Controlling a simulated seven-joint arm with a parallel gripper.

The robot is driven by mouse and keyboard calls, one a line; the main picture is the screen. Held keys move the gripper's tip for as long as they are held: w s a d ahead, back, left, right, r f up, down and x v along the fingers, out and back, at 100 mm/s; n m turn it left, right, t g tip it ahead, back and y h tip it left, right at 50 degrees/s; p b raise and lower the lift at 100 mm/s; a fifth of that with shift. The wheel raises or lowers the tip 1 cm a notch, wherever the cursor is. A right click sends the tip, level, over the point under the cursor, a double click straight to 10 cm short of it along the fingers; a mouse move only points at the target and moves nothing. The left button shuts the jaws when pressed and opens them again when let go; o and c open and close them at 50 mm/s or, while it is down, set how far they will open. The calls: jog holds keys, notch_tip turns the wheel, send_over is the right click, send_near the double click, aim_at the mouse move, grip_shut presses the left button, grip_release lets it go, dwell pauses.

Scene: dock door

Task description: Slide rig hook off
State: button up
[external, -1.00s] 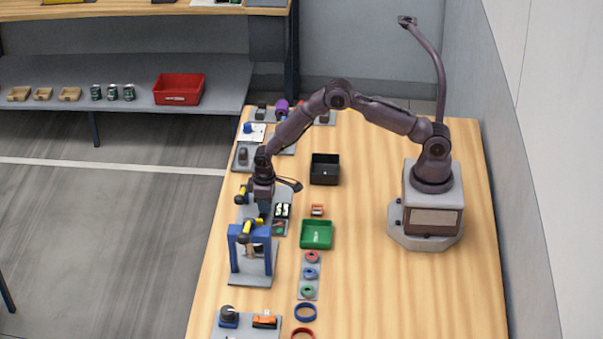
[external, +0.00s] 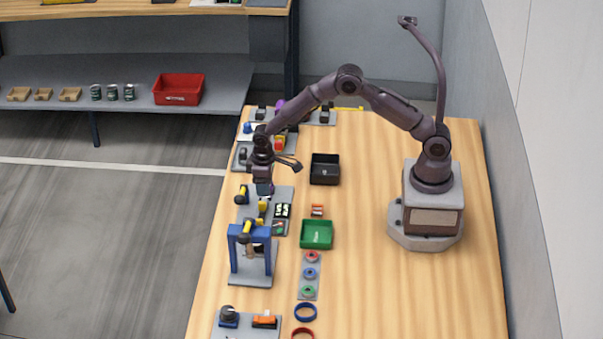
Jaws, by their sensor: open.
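A blue rig frame (external: 267,259) stands upright on a grey base plate (external: 249,279) near the left side of the table. A yellow and black piece (external: 247,230) is at its top bar. A small tan and dark piece (external: 251,251) hangs or stands inside the frame; I cannot tell which of these is the hook. My gripper (external: 264,188) points down, open, above the grey board behind the rig. It is apart from the rig, and nothing shows held in it. The fingertips are small and hard to make out.
Yellow and black parts (external: 242,195) stand on the board close to my gripper. A green tray (external: 317,234) and a black bin (external: 324,168) lie to the right. Coloured rings (external: 306,312) lie in front.

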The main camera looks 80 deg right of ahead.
aim_at(265, 204)
notch_tip(265, 204, up, 6)
jog(key=shift+f, duration=0.15)
jog(key=shift+s+f, duration=0.1)
jog(key=s+r+t, duration=0.2)
jog(key=s+r, duration=0.7)
jog(key=s, duration=0.5)
jog(key=s+r+t, duration=0.3)
jog(key=s+r, duration=0.7)
jog(key=s, duration=0.3)
jog(key=shift+s+a+r+t, duration=0.15)
jog(key=shift+s+r+t, duration=0.15)
jog(key=shift+s, duration=0.1)
